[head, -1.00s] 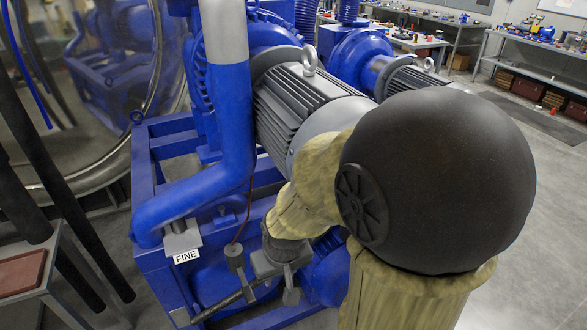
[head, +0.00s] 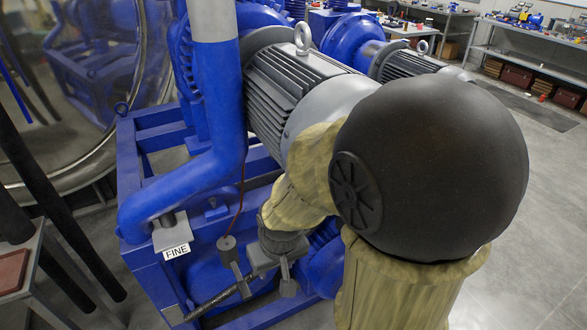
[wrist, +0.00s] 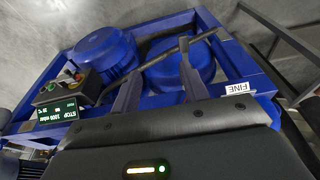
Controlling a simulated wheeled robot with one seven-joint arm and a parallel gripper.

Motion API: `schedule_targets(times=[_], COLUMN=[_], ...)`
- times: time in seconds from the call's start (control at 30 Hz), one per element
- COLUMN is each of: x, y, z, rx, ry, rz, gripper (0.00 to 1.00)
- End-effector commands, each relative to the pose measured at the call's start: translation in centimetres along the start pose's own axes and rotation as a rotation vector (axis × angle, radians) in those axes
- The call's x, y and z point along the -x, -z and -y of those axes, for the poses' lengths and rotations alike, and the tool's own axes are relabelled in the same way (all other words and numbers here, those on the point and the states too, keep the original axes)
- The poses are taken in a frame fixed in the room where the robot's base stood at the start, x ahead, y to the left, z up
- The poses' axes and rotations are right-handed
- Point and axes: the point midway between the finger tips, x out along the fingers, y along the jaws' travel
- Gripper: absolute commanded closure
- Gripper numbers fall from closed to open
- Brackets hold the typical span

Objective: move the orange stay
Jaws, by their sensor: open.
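No orange stay can be made out in either view. My gripper (head: 266,288) is open and empty, low in front of the blue pump frame, below the FINE label's level. My arm hides part of the pump stand.
The blue pump frame (head: 128,190) carries a grey-finned motor (head: 290,90) and a thick blue pipe (head: 228,120). A FINE label (head: 177,251) hangs at its left. A control box with a display (wrist: 68,110) shows in the wrist view. Open floor (head: 545,230) lies right.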

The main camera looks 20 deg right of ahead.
Motion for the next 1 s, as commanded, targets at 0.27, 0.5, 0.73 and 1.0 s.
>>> schedule_targets(times=[0.27, 0.5, 0.73, 1.0], x=[-8.5, -14.6, -20.3, -26.3], y=[-2.0, -3.4, -4.2, -3.5], z=[0.0, -0.1, -0.3, -1.7], rx=[0.000, -0.002, -0.011, -0.054], ry=[0.000, -0.001, -0.004, -0.022], rz=[0.000, -0.003, -0.024, -0.125], gripper=[0.55, 0.55, 0.55, 0.55])
